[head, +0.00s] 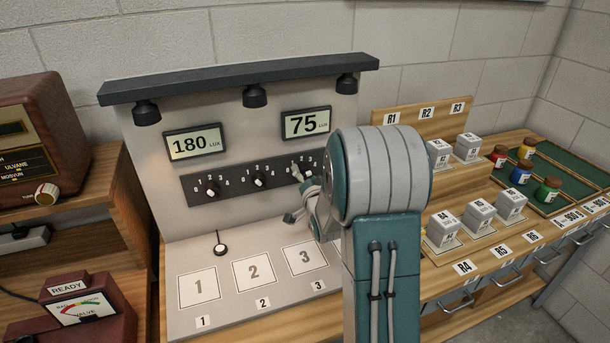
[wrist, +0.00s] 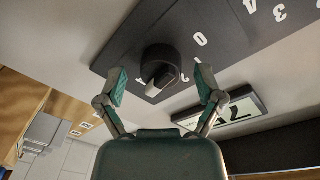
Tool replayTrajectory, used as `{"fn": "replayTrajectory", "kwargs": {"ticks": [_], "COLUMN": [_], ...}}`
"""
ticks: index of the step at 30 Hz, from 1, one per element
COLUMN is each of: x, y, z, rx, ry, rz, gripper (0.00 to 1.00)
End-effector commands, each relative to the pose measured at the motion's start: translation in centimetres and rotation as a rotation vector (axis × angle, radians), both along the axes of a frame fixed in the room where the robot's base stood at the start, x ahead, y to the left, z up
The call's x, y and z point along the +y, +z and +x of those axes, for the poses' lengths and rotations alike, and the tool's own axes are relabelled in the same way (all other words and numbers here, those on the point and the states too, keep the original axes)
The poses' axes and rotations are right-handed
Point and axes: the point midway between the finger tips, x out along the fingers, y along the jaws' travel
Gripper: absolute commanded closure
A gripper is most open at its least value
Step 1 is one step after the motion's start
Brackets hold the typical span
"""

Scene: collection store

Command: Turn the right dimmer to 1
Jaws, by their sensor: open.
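The right dimmer (wrist: 160,68) is a round black knob with a pale pointer bar, seen close in the wrist view. In the head view the right dimmer (head: 296,174) is partly hidden by my gripper and arm. My gripper (wrist: 162,80) is open. Its two green-tipped fingers stand to either side of the knob in the wrist view, with gaps and no visible grip. My gripper (head: 295,192) is at the right end of the black dimmer panel (head: 235,184). The exact number at the pointer cannot be read. The right display (head: 305,123) reads 75 LUX.
The middle dimmer (head: 259,180) and left dimmer (head: 211,188) share the panel. The left display (head: 194,143) reads 180 LUX. Lamps hang from the dark top shelf (head: 240,79). Numbered pads (head: 254,271) lie below, clear. Grey blocks and jars stand on the right bench.

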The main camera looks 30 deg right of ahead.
Motion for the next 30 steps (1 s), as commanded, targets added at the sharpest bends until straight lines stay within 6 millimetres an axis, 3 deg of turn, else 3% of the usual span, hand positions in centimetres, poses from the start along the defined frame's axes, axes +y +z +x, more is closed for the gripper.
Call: {"fn": "replayTrajectory", "kwargs": {"ticks": [5,6,11,12,23,30], "x": [-0.01,-0.01,-0.01,-0.02,-0.03,-0.02], "y": [0.01,0.01,0.01,0.01,-0.01,-0.04], "z": [0.02,0.02,0.01,0.0,0.0,0.0], "rx": [0.0,0.0,0.0,0.001,0.006,0.031], "ry": [0.0,0.0,0.0,-0.001,-0.001,-0.001], "rz": [0.0,0.0,0.0,0.0,-0.027,-0.148], "gripper": [0.14,0.18,0.9,0.96,0.96,0.96]}}
